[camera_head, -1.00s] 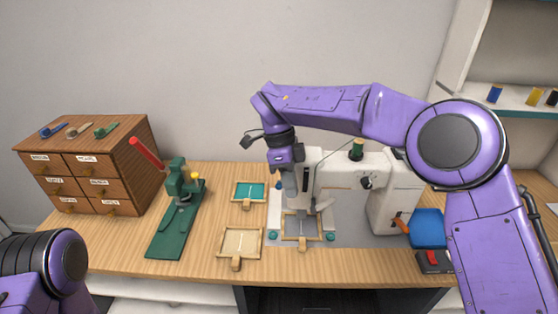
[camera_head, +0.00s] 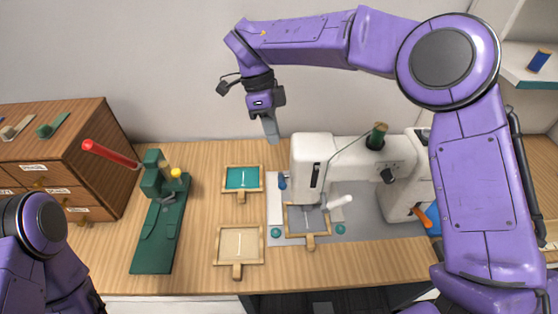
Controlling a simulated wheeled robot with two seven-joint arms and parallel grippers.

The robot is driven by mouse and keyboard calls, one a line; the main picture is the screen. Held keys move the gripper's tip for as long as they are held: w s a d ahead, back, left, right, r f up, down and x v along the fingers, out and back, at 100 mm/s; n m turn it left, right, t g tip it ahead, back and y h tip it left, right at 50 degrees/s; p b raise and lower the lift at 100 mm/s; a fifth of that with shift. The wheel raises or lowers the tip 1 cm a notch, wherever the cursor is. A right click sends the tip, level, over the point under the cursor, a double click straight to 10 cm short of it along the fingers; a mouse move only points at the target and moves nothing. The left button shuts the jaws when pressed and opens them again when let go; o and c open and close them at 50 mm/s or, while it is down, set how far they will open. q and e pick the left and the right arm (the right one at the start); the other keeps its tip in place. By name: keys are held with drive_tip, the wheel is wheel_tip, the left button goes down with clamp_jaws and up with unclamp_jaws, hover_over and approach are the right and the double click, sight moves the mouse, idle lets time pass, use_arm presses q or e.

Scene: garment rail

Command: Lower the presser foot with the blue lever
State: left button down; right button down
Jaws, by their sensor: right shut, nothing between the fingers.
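The white sewing machine (camera_head: 312,160) stands on the wooden table. A small blue lever (camera_head: 282,182) shows at the left side of its head, hanging low. The presser foot area under the head is too small to make out clearly; a wood-framed grey piece (camera_head: 309,234) lies there. My right gripper (camera_head: 271,132) is shut and empty, pointing down, up and to the left of the machine head and apart from the blue lever. Part of my left arm shows at the lower left; its gripper is out of view.
A green press (camera_head: 160,225) with a red handle (camera_head: 110,154) stands at left, beside a wooden drawer cabinet (camera_head: 85,150). A teal framed piece (camera_head: 242,179) and a cream one (camera_head: 239,246) lie between. An orange lever (camera_head: 427,218) is on the machine's right.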

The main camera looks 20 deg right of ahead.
drive_tip(key=s, duration=0.1)
drive_tip(key=p, duration=0.2)
hover_over(281, 177)
wheel_tip(281, 177, down, 8)
drive_tip(key=shift+w+f, duration=0.15)
drive_tip(key=shift+s+f, duration=0.3)
drive_tip(key=shift+f, duration=0.25)
drive_tip(key=shift+w+f, duration=0.2)
use_arm(q)
drive_tip(key=shift+s+r, duration=0.15)
drive_tip(key=shift+r, duration=0.75)
use_arm(e)
drive_tip(key=shift+d, duration=0.1)
use_arm(q)
drive_tip(key=shift+d, duration=0.1)
use_arm(e)
drive_tip(key=shift+s, duration=0.15)
